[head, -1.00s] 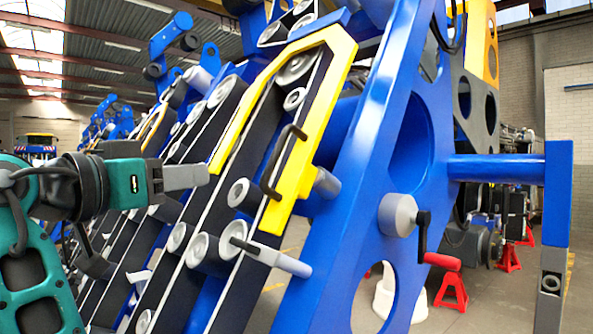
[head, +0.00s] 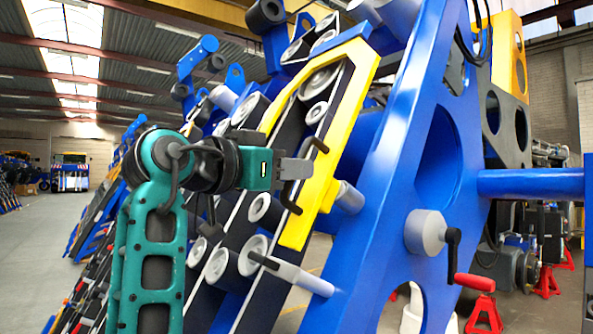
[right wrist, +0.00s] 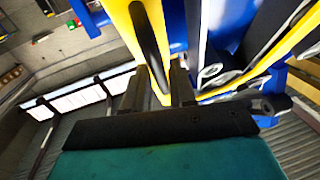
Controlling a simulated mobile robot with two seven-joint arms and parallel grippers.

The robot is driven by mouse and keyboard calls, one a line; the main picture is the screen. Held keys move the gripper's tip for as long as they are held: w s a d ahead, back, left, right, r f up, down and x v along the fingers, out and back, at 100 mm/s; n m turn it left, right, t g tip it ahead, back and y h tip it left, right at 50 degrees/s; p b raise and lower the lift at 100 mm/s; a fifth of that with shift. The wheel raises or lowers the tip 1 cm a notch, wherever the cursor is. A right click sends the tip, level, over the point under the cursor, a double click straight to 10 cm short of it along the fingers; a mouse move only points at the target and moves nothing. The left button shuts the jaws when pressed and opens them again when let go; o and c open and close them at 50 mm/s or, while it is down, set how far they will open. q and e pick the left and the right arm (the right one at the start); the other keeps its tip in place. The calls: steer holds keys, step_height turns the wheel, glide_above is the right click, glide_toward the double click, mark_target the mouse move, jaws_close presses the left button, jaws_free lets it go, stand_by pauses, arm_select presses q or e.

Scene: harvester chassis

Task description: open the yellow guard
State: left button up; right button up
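The yellow guard (head: 337,130) is a bent frame over the dark belt and grey rollers, and it lies against the blue chassis. In the right wrist view, the handle (right wrist: 150,45) runs down towards the gap between the spread fingers of the gripper (right wrist: 160,82), with the guard (right wrist: 121,18) behind. The fingers look open, and contact cannot be told. My left gripper is not in view.
A light grey rod with a dark tip (head: 297,278) sticks out below the guard. A grey knob (head: 425,232) with a red-gripped crank (head: 475,283) is on the blue side plate (head: 400,150). Red stands (head: 547,280) are on the floor at right. Open floor lies far left.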

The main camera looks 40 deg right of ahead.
steer(key=shift+d, duration=0.75)
steer(key=shift+c, duration=0.4)
jaws_close()
